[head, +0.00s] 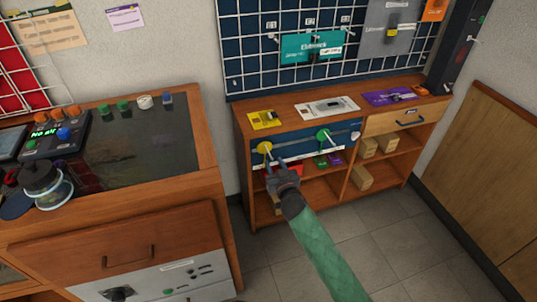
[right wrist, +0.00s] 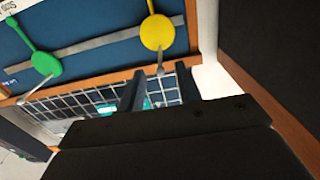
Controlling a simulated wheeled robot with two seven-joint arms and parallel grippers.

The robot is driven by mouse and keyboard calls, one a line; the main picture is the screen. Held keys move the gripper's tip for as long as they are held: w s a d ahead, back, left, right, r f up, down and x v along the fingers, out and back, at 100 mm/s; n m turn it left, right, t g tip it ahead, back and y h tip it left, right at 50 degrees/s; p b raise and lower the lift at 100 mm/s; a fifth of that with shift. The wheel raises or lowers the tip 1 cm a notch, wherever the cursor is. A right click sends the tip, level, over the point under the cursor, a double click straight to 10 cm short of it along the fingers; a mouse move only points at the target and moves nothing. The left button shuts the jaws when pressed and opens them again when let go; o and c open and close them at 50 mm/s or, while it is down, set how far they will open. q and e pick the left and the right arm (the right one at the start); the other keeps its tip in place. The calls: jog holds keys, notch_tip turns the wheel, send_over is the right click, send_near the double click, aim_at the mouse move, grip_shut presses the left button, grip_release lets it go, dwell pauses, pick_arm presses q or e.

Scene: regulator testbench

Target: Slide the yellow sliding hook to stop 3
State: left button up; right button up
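The yellow sliding hook (head: 264,148) sits near the left end of a grey rail on a blue panel (head: 292,145) at the front of the shelf unit. A green sliding hook (head: 323,135) sits further right on the same rail. My right gripper (head: 271,172) is just below and in front of the yellow hook. In the right wrist view my right gripper (right wrist: 160,88) is open, and the yellow hook (right wrist: 157,33) has its thin stem pointing toward the gap between the fingers. Contact cannot be told. No stop number is readable on the rail. My left gripper is out of view.
The shelf unit top (head: 285,113) carries yellow, white and purple items. Wooden blocks (head: 362,177) lie on the lower shelves. A wire grid board (head: 258,62) hangs behind. A wooden bench (head: 200,150) with a dark top stands at left. The floor between is clear.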

aim_at(265, 144)
jog(key=x, duration=0.6)
jog(key=shift+w+a+r, duration=0.1)
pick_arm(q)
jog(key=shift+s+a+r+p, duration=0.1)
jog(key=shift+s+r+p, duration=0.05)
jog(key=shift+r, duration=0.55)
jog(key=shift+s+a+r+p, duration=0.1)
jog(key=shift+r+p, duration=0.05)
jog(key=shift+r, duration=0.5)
pick_arm(e)
jog(key=shift+w+a, duration=0.2)
jog(key=shift+w, duration=0.5)
grip_shut()
